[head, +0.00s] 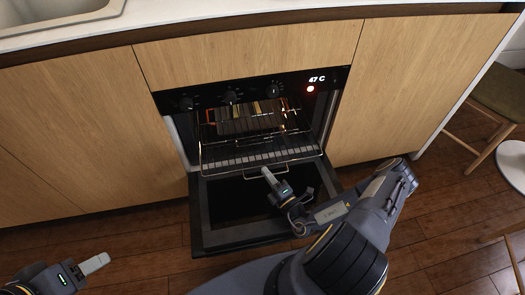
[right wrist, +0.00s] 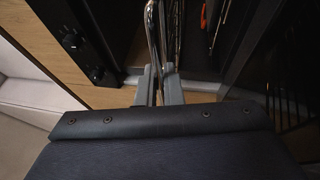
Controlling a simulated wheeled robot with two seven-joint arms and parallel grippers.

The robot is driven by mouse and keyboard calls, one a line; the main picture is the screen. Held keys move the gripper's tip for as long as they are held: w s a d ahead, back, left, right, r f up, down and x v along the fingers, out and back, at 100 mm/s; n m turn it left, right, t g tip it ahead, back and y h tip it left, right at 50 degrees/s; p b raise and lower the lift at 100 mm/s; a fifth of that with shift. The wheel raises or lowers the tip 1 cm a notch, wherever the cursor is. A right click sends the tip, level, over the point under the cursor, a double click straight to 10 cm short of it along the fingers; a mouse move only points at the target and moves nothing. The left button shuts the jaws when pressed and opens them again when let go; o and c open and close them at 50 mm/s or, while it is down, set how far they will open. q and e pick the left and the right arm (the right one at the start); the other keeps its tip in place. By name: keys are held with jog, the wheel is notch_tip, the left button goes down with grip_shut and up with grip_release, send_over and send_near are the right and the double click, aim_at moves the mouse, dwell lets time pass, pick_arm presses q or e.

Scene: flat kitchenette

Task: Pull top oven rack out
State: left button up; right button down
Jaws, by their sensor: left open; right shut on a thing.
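The oven (head: 180,103) stands in the cabinet front with its door (head: 222,231) folded down. The top oven rack (head: 220,163), a wire rack, sticks out of the oven over the door. A wire loop handle hangs at its front edge. My right gripper (head: 267,174) is at that handle. In the right wrist view my right gripper's fingers (right wrist: 157,78) are closed on a shiny metal bar (right wrist: 153,32) of the rack. My left gripper (head: 97,263) is open and empty, low at the left, well apart from the oven.
The oven panel has knobs and a display reading 47 C (head: 316,79). Wooden cabinets (head: 75,120) flank the oven on both sides. A chair (head: 497,100) stands at the right. The wooden floor (head: 140,245) left of the door is clear.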

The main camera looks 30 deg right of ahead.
jog(key=s+a, duration=0.1)
jog(key=s, duration=0.5)
jog(key=shift+s+a, duration=0.2)
jog(key=shift+a, duration=0.1)
jog(key=c, duration=1.6)
grip_release()
jog(key=p+v, duration=0.1)
jog(key=v, duration=0.6)
jog(key=shift+s+d+f, duration=0.1)
jog(key=shift+s, duration=0.3)
